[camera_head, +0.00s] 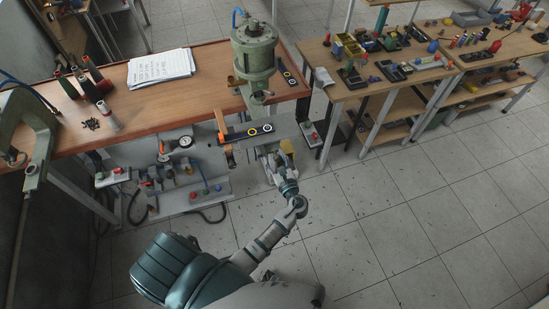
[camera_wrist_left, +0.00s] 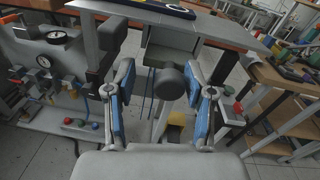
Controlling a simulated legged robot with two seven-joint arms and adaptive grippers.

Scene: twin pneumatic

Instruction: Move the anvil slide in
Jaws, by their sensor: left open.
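The pneumatic press (camera_head: 255,55), a green-grey cylinder on a column, stands at the right end of the wooden bench. What looks like the anvil slide (camera_wrist_left: 172,55) is a grey block under the bench-edge plate, with a round dark knob (camera_wrist_left: 170,82) facing me in the left wrist view. My left gripper (camera_head: 280,163) is below the press plate in the head view. In the left wrist view its blue-padded fingers (camera_wrist_left: 161,92) are apart, one on each side of the knob, with gaps visible. In the head view I cannot make out the knob. My right gripper is not in view.
Gauges and valves (camera_head: 180,170) are mounted at the left under the bench. A yellow object (camera_wrist_left: 176,122) is lower down beyond the fingers. A second table (camera_head: 350,85) stands to the right. The front floor is clear.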

